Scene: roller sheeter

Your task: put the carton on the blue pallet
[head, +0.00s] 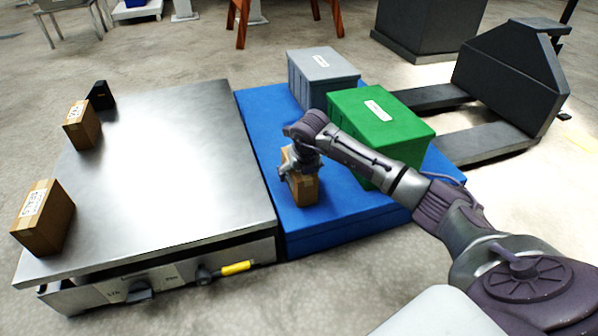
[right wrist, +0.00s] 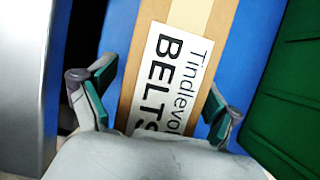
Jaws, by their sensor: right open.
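A brown carton (head: 304,192) stands on the blue pallet (head: 345,222), near its front left part. My right gripper (head: 298,170) is right above the carton and hides its top in the head view. In the right wrist view the carton (right wrist: 180,70) shows a white label reading "BELTS". The fingers of my right gripper (right wrist: 158,82) are open, one on each side of the carton, with blue pallet showing in gaps beside it. My left gripper is not in view.
A green bin (head: 378,130) and a grey bin (head: 322,75) stand on the pallet. The steel table (head: 165,165) at left carries two brown cartons (head: 45,217) (head: 82,125) and a small black box (head: 101,95). A dark pallet truck (head: 510,80) is at right.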

